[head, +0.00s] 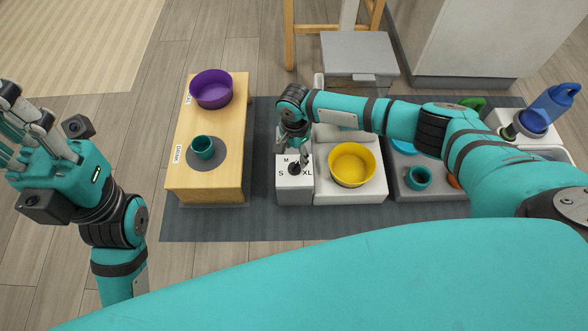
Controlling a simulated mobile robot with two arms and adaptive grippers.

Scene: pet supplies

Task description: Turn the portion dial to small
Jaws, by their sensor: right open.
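The portion dial (295,169) is a small black knob on a white panel, on top of a grey box (294,193). The letters S at its left, M above it and XL at its right can be read. Which letter the knob points to is too small to tell. My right gripper (298,152) is open and hangs down over the dial, with its fingers close to the knob. Whether they touch it cannot be told. My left gripper (28,135) is raised at the far left, away from the dial, its fingers partly cut off by the picture edge.
A yellow bowl (352,164) sits on a white base right of the dial. A wooden stand (213,110) at left holds a purple bowl (211,89) and a teal cup (203,147). A grey tray (435,188) with a teal cup (418,178) lies right, partly under my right arm.

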